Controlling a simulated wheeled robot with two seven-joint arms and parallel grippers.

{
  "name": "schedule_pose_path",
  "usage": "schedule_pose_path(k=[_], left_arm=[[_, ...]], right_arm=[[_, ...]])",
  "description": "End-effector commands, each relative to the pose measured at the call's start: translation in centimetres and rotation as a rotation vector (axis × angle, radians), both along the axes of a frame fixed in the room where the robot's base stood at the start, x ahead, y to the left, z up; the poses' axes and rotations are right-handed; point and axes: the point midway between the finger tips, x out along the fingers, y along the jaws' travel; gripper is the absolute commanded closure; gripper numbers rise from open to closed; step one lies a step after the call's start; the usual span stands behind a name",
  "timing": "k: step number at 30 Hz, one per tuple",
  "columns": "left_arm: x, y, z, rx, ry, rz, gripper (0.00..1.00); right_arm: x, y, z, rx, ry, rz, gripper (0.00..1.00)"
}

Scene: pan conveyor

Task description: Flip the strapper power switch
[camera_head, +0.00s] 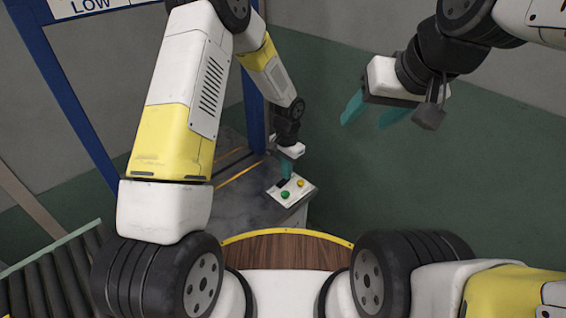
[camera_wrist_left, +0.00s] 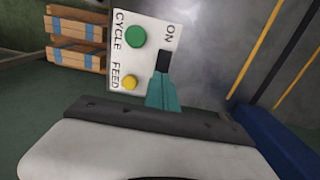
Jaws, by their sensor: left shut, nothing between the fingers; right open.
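The strapper's control panel (camera_head: 292,190) is a white plate on the grey machine, with a green and a yellow button. In the left wrist view the panel (camera_wrist_left: 121,60) shows CYCLE, FEED and ON labels. The dark power switch (camera_wrist_left: 163,61) sits below the ON label. My left gripper (camera_head: 286,172) is shut and empty at the panel. Its teal fingertips (camera_wrist_left: 162,82) reach the near end of the switch and partly cover it; I cannot tell whether they touch. My right gripper (camera_head: 369,112) is open and empty, high on the right, away from the panel.
The grey strapper body (camera_head: 235,200) stands inside a blue frame (camera_head: 65,90). A roller conveyor (camera_head: 50,280) lies at the lower left. Wooden pallets (camera_wrist_left: 76,38) show in the left wrist view. The green floor on the right is free.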

Motion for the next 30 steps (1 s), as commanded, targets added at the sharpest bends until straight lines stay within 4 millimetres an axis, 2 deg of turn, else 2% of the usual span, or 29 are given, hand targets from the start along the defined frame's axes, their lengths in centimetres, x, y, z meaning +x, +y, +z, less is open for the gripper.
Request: schedule_pose_path(k=[16, 30], left_arm=[[0.0, 0.0, -0.6, 0.0, 0.0, 0.0, 1.0], [0.0, 0.0, 3.0, -0.001, -0.002, 0.0, 1.0]], right_arm=[[0.0, 0.0, 0.0, 0.0, 0.0, 0.0, 0.45], [0.0, 0.0, 0.0, 0.0, 0.0, 0.0, 0.45]])
